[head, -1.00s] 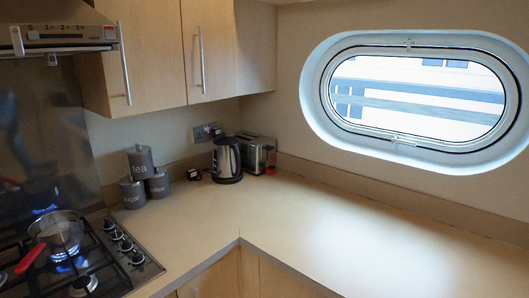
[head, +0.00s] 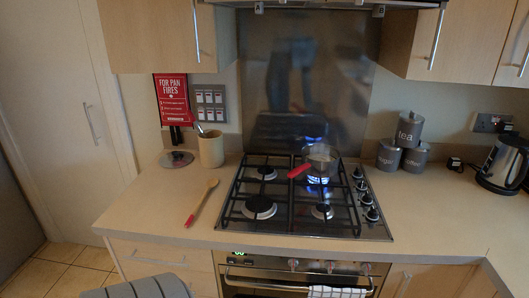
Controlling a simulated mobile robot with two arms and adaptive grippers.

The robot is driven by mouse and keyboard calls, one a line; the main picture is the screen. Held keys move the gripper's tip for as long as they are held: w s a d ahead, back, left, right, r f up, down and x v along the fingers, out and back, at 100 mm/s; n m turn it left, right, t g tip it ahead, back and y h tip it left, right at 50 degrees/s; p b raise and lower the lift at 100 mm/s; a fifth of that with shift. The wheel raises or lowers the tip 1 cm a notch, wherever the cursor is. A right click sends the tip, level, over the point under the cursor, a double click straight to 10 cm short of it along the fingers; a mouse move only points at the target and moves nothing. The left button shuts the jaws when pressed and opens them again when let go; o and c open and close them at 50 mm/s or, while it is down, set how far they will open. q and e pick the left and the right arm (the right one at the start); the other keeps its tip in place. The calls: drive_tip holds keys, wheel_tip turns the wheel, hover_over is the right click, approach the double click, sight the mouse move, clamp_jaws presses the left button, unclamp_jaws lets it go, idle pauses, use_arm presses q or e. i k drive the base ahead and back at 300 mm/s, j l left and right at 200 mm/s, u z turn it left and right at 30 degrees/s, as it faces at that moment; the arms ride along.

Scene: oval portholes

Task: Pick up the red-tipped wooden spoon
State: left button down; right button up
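The red-tipped wooden spoon (head: 202,202) lies on the counter (head: 135,212) to the left of the hob, in the head view. Its bowl end points toward the back and its red handle tip lies near the counter's front edge. Nothing covers it. Neither of my grippers shows in the head view.
The gas hob (head: 305,198) is to the spoon's right. A saucepan (head: 321,157) with a red handle sits over a lit blue flame at the back right burner. A utensil pot (head: 211,149) and a lid (head: 176,159) stand behind the spoon. The counter around the spoon is clear.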

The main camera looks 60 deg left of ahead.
sight(210, 184)
drive_tip(key=u, duration=2.25)
